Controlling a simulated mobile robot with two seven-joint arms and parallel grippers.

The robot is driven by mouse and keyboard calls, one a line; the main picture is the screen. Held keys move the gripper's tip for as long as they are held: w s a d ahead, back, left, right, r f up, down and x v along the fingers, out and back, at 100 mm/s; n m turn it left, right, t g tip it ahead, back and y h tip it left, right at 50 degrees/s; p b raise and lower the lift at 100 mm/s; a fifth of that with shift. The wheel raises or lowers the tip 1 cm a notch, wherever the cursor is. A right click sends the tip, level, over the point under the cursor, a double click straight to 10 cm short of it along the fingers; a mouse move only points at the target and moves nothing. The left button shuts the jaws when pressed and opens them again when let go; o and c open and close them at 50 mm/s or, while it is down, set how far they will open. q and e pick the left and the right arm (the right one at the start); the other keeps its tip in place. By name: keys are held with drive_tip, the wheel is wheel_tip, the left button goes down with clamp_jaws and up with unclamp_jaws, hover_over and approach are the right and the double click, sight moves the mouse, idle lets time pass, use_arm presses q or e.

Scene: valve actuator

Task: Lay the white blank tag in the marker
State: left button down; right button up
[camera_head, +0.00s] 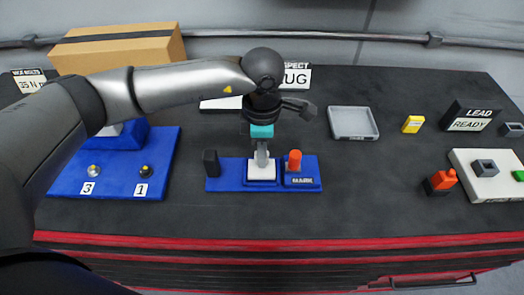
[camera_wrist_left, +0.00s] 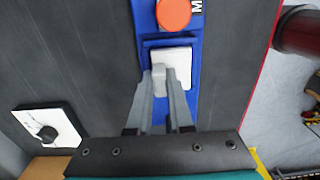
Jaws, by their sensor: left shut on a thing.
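The white blank tag (camera_head: 261,171) is at the left pocket of the blue marker (camera_head: 225,183), whose front reads MARK. My left gripper (camera_head: 262,154) points down over it, shut on the tag's upper part. In the left wrist view the gripper (camera_wrist_left: 160,78) pinches a pale raised part of the white tag (camera_wrist_left: 181,62), which lies within the blue frame of the marker (camera_wrist_left: 145,22). I cannot tell whether the tag rests fully on the pocket floor. An orange button (camera_head: 294,160) stands on the marker to the right. My right gripper is not in view.
A black block (camera_head: 211,163) stands at the marker's left end. A grey tray (camera_head: 353,122) is behind to the right, with a yellow block (camera_head: 412,124) beyond it. A blue numbered board (camera_head: 115,178) is at left. Dark bench is clear right of the marker.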

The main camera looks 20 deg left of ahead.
use_arm(q)
drive_tip(key=shift+f+b, duration=0.4)
drive_tip(key=shift+f, duration=0.1)
drive_tip(key=c, duration=0.7)
unclamp_jaws()
drive_tip(key=shift+c, duration=0.2)
wheel_tip(320, 180, up, 15)
drive_tip(key=b, duration=0.1)
drive_tip(key=shift+r, duration=0.15)
drive_tip(key=shift+s, duration=0.1)
